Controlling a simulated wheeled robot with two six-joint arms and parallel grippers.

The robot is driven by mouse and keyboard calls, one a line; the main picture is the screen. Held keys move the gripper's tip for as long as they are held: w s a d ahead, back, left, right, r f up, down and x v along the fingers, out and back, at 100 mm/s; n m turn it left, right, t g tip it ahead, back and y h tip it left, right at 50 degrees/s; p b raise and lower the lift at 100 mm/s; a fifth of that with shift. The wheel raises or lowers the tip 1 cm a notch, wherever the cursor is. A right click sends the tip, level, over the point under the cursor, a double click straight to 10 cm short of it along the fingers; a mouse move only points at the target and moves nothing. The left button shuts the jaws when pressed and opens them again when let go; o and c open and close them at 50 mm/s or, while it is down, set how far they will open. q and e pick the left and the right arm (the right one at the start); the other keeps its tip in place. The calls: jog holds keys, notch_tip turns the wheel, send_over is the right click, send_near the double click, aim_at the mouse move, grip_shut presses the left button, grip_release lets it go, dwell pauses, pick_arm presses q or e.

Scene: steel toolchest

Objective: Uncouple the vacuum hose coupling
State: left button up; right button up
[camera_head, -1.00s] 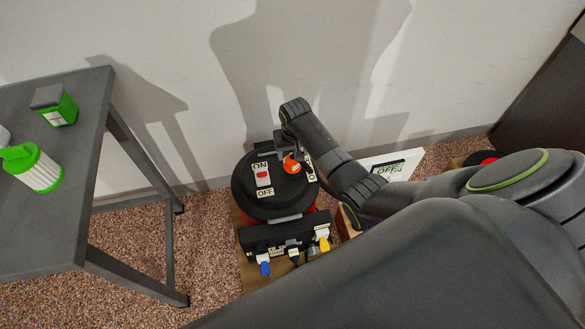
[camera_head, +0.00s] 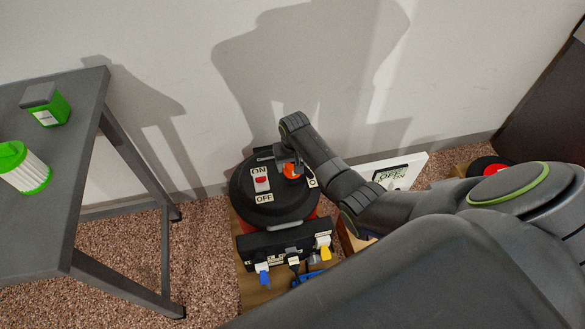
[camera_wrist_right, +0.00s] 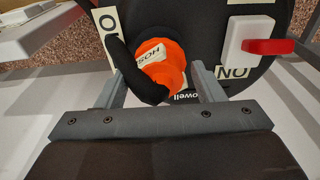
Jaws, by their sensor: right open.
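The orange hose coupling (camera_head: 292,170) sits on the black round lid of the vacuum (camera_head: 265,205). In the right wrist view the coupling (camera_wrist_right: 172,72) carries a pale label reading "HOS", and a black curved hose part (camera_wrist_right: 138,72) lies against its left side. My right gripper (camera_head: 287,163) is over the coupling. In the wrist view its two fingers (camera_wrist_right: 160,84) are open, one on each side of the coupling. Whether they touch it I cannot tell. My left gripper is not in view.
A red switch (camera_head: 261,182) sits between ON and OFF labels on the lid. A power strip (camera_head: 285,243) with several plugs lies in front. A grey table (camera_head: 75,180) with green-and-white items stands left. The wall (camera_head: 150,60) is close behind. A white panel (camera_head: 405,170) stands right.

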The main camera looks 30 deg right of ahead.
jog(key=c, duration=1.1)
jog(key=shift+r+n+p, duration=0.1)
jog(key=shift+n+p, duration=0.3)
jog(key=shift+n, duration=0.3)
jog(key=n+p, duration=0.1)
jog(key=n, duration=0.2)
jog(key=shift+y, duration=0.3)
jog(key=shift+n, duration=0.9)
